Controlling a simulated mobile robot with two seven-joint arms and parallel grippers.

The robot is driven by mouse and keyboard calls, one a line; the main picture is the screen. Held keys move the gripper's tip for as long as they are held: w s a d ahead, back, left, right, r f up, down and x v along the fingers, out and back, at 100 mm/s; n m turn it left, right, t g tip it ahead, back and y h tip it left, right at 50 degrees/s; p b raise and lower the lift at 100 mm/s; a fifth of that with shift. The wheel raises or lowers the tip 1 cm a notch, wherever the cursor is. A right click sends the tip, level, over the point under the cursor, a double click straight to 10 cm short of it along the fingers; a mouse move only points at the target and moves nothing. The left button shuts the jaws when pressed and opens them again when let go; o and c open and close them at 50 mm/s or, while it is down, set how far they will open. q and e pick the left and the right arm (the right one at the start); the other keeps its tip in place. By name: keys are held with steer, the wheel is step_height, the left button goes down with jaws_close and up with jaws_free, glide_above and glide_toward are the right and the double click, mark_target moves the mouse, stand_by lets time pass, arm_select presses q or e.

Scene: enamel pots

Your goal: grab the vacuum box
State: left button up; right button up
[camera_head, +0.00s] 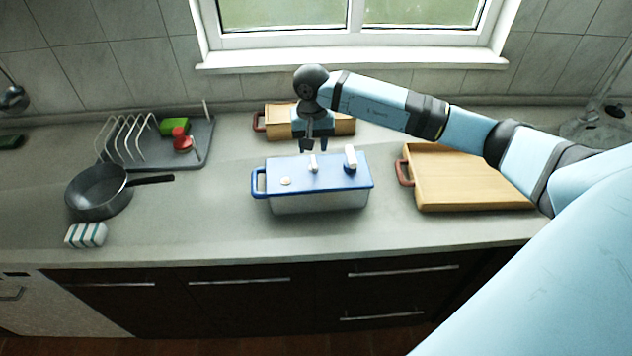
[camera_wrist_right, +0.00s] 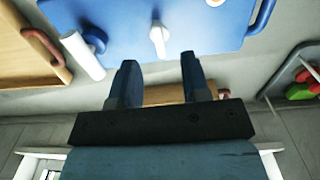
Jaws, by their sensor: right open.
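The vacuum box (camera_head: 318,188) stands on the counter in the middle of the head view, with a blue lid, a grey-white body and a blue handle at its left end. Its lid (camera_wrist_right: 200,22) fills the upper part of the right wrist view, with a white knob (camera_wrist_right: 158,40) and a white cylinder (camera_wrist_right: 83,52) on it. My right gripper (camera_head: 314,146) is open and empty, pointing down above and just behind the box's far edge. In the wrist view its two fingers (camera_wrist_right: 158,72) are apart, with nothing between them. My left gripper is not in view.
A wooden board with a red handle (camera_head: 465,178) lies right of the box. Another wooden piece (camera_head: 280,122) lies behind it, near my right gripper. A dark pan (camera_head: 98,192), a striped sponge (camera_head: 86,235) and a dish rack (camera_head: 195,150) are at left. The counter in front is clear.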

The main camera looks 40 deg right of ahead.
mark_target(314, 164)
step_height(314, 164, down, 2)
steer(key=shift+f, duration=0.2)
step_height(314, 164, down, 4)
steer(key=shift+s+d+f+p, duration=0.1)
steer(key=shift+d+f+p, duration=0.1)
steer(key=shift+p, duration=0.85)
steer(key=shift+f, duration=0.35)
steer(key=shift+c, duration=0.2)
jaws_close()
steer(key=shift+r, duration=0.1)
